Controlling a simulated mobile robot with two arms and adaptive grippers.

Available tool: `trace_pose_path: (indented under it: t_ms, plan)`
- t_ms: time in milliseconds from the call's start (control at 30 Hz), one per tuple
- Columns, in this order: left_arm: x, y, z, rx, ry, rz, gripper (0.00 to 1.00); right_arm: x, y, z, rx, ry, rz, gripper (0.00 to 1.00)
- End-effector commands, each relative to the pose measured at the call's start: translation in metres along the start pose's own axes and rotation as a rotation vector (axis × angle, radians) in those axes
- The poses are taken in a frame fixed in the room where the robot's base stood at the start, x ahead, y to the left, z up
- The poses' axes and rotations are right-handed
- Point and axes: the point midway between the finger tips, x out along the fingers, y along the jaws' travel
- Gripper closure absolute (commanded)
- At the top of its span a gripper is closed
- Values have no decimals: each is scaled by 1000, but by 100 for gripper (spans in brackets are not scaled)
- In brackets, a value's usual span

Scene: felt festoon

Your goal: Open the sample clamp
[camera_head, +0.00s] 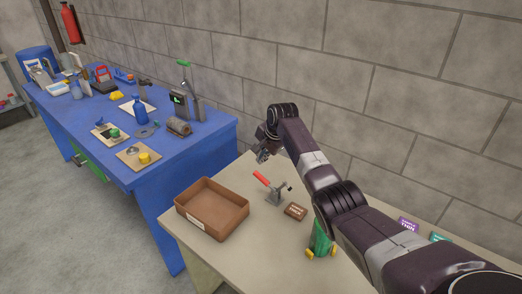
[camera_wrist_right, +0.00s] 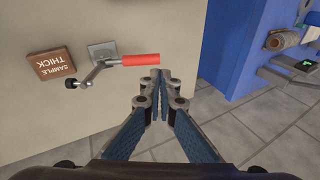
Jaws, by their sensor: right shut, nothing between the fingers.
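The sample clamp (camera_head: 276,194) stands on the beige table, a small grey metal toggle clamp with a red handle (camera_head: 262,179) pointing up and to the left. In the right wrist view the clamp (camera_wrist_right: 103,54) sits on a square plate, and its red handle (camera_wrist_right: 141,60) points right. My right gripper (camera_head: 262,156) hangs above and behind the clamp, near the wall. In the wrist view its fingertips (camera_wrist_right: 160,76) are together and empty, just below the handle's free end in the picture. I cannot tell the height gap. My left gripper is not in view.
A brown block (camera_head: 296,211) labelled "SAMPLE THICK" lies beside the clamp. A brown open tray (camera_head: 211,228) is at the left table edge. A green object with yellow ends (camera_head: 320,240) and purple and teal blocks lie right. A cluttered blue bench (camera_head: 190,165) stands left.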

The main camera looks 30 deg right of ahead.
Motion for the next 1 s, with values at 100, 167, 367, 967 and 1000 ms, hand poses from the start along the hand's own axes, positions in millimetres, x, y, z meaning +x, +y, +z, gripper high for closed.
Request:
trace_pose_path:
  t_ms: [100, 167, 367, 967, 1000]
  plan:
    - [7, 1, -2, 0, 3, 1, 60, -18, -7, 1, 0, 2, -5, 100]
    - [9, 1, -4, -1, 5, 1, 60, -25, -10, 1, 0, 1, -5, 100]
    - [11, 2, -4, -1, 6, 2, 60, -38, -14, 2, 1, 1, -1, 100]
    - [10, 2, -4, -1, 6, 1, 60, -39, -15, 2, 0, 0, -1, 100]
    - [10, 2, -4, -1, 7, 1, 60, -39, -15, 2, 0, 0, -1, 100]
